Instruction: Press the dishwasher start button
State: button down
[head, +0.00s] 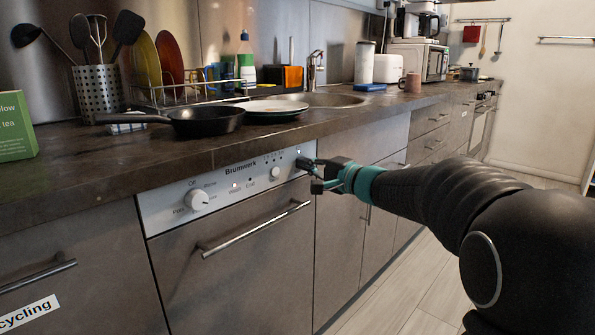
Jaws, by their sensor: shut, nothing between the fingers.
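The dishwasher (235,250) is built in under the counter, with a silver bar handle on its closed door. Its white control panel (163,212) has a white knob (197,200) at the left, small indicator marks in the middle and a small round knob or button (250,172) to the right. My gripper (304,164) is shut and empty. Its fingertips are at the right end of the panel, at or very near its face. They cover part of that end, so I cannot tell which control is behind them or whether they touch it.
The dark counter (100,165) overhangs just above the panel. A black pan (207,121), plates (273,108) and a dish rack stand on it. A green box (14,128) is at the left. The wooden floor (400,290) at the lower right is clear.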

jog(key=shift+w+a+r, duration=0.15)
jog(key=shift+a+r, duration=0.05)
jog(key=shift+r, duration=0.05)
jog(key=b+v, duration=0.2)
jog(key=v, duration=1.2)
jog(key=shift+d+f, duration=0.2)
